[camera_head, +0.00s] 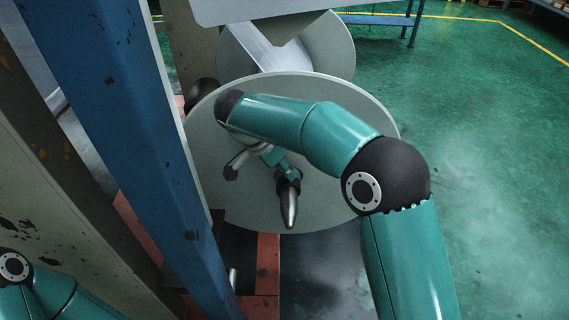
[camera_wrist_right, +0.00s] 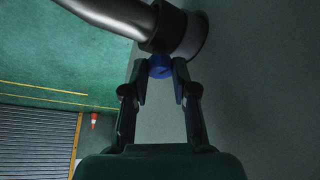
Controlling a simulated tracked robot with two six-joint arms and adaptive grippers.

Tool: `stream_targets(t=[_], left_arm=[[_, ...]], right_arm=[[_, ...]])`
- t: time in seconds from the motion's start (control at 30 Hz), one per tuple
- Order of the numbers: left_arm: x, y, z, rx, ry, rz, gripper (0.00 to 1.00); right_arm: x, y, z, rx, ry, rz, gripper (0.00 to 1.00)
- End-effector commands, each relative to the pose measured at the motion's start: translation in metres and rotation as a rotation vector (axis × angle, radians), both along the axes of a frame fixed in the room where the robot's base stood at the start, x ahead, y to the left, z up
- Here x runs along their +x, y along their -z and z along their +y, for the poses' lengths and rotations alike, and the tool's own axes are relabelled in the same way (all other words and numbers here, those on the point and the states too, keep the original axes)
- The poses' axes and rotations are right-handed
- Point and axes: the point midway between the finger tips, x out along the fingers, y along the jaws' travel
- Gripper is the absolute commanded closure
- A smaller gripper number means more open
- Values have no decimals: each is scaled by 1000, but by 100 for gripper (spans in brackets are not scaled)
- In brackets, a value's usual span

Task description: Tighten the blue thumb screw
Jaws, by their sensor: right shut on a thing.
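The blue thumb screw (camera_wrist_right: 160,66) shows in the right wrist view, on the side of a dark collar (camera_wrist_right: 168,28) around a bright metal shaft (camera_wrist_right: 108,14). My right gripper (camera_wrist_right: 161,70) has its two fingertips on either side of the screw and is shut on it. In the head view my right gripper (camera_head: 272,160) is in front of the large grey disc (camera_head: 345,190), near the dark collar and the metal shaft that points towards me; the blue screw is hidden there. Of my left arm only teal links show at the lower left; its gripper is out of view.
A blue post (camera_head: 140,130) stands close on the left, next to a worn grey beam (camera_head: 50,200). A second disc (camera_head: 335,50) with film is behind the large one. Reddish frame parts (camera_head: 268,265) lie low. Green floor (camera_head: 490,150) is open at right.

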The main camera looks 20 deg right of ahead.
Motion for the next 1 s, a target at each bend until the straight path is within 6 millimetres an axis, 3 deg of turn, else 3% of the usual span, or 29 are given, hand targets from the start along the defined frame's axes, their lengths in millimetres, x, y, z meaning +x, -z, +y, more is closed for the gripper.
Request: stream_targets(t=[0.67,0.7,0.73,1.0], left_arm=[[0,-6,0,0,0,0,8],[0,-6,0,0,0,0,8],[0,-6,0,0,0,0,8],[0,-6,0,0,0,0,8]], right_arm=[[1,2,2,4,69,-3,100],[1,2,2,4,69,-3,68],[1,2,2,3,68,-2,63],[1,1,1,2,69,-3,62]])
